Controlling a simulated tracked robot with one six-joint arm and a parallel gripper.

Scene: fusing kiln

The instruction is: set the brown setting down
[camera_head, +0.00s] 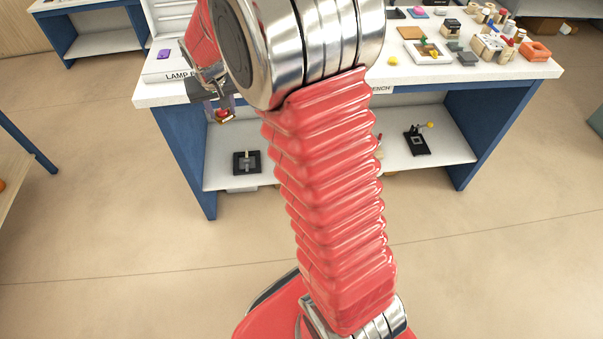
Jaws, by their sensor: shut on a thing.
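My gripper (221,108) hangs low at the left of my arm, in front of the front edge of the lamp bench. It is shut on a small reddish-brown piece with a yellow patch, which looks like the brown setting (223,117). The piece is held in the air, apart from the bench top, with the lower shelf behind it in the picture. It is small here, so its details and tilt cannot be told.
The white bench top (460,72) carries several small items on the right, among them an orange block (535,51) and a tan square (411,33). A white box (168,70) stands at its left. The lower shelf (300,160) holds a black stand (417,142) and a black plate (246,161).

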